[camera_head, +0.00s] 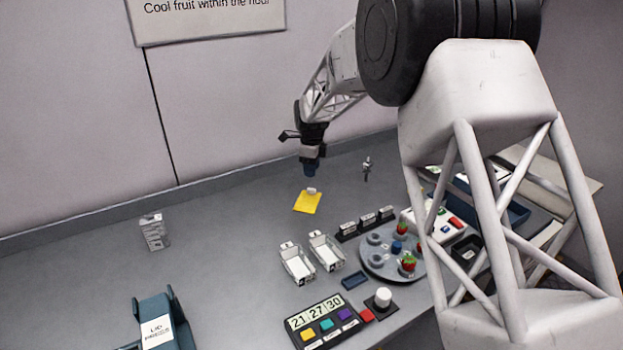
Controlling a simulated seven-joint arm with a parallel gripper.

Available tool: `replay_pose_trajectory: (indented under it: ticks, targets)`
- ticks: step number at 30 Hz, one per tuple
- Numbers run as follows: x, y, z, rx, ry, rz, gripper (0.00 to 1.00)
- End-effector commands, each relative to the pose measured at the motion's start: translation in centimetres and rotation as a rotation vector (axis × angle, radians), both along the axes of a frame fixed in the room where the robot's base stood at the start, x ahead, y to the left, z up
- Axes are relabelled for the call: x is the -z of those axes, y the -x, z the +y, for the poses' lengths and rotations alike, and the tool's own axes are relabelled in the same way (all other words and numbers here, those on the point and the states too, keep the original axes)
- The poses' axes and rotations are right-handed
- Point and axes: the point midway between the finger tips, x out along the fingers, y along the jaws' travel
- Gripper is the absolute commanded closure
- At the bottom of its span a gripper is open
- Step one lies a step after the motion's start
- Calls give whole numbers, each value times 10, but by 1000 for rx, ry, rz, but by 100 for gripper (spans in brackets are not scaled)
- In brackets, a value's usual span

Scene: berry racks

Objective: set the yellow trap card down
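The yellow trap card (306,203) lies flat or nearly flat at the back middle of the grey bench, with a small white tab at its upper edge. I cannot tell for sure whether it touches the bench. My gripper (311,173) points down just above the tab, its dark blue end close to it. A small gap seems to show between them. The fingers are too small and too much in line with the view to tell whether they are open or shut.
Two white trays (311,258) stand in front, beside a round grey turntable (380,265) with strawberries. A keypad panel (325,321) is at the front, a lid press (160,325) at front left and a small grey rack (154,232) at left.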

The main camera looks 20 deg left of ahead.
Motion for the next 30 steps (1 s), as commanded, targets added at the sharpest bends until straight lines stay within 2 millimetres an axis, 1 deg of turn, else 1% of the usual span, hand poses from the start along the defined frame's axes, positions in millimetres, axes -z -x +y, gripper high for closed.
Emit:
replay_pose_trajectory:
  ticks: [1,3,6,10,15,30]
  targets:
    - [-9,0,0,0,-1,-2,61]
    - [-18,0,0,0,-1,-1,61]
    - [-28,0,0,0,-1,-1,61]
    - [-37,0,0,0,0,-1,61]
    - [-42,0,0,0,0,0,61]
    - [-41,0,0,0,0,0,61]
